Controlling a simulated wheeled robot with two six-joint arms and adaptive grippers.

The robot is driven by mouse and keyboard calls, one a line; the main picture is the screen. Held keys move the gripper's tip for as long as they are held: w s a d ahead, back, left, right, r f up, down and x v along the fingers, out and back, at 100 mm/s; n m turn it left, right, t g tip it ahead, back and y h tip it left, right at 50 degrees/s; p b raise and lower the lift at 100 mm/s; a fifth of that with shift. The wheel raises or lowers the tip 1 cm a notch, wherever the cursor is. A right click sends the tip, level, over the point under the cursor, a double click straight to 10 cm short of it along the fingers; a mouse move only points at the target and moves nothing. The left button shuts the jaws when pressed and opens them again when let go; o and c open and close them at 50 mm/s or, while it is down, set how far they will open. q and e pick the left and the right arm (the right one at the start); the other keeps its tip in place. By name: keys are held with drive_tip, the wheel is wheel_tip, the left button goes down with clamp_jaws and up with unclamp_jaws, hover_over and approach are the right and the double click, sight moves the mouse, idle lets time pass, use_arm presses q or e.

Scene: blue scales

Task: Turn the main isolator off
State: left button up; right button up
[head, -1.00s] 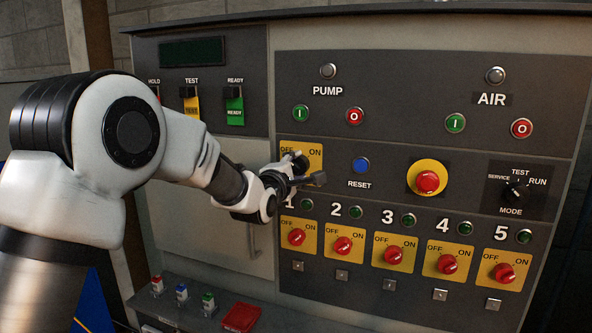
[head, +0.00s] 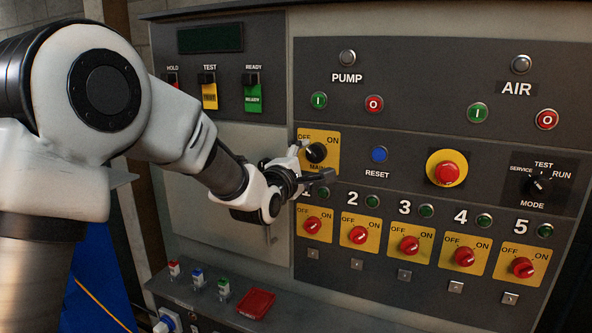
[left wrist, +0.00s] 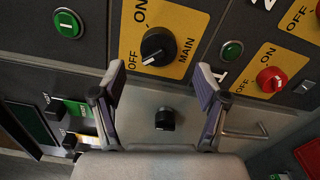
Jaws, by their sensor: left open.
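The main isolator is a black round knob (head: 316,152) on a yellow plate marked OFF, ON and MAIN. In the left wrist view the knob (left wrist: 159,46) shows a pale mark on the side towards the word OFF. My left gripper (head: 311,165) is open in front of the plate, its fingers covering part of the plate's lower edge. In the left wrist view the fingers (left wrist: 155,88) are spread with nothing between them, and the knob lies beyond their tips, apparently not touched. My right gripper is not in view.
Red selector knobs numbered 1 to 5, such as knob 1 (head: 312,225), sit just below. A blue reset button (head: 379,154) and a red emergency button (head: 447,172) are to the right. A handled cabinet door (head: 215,205) lies behind my left arm.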

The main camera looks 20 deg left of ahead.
use_arm(q)
drive_tip(key=s, duration=0.7)
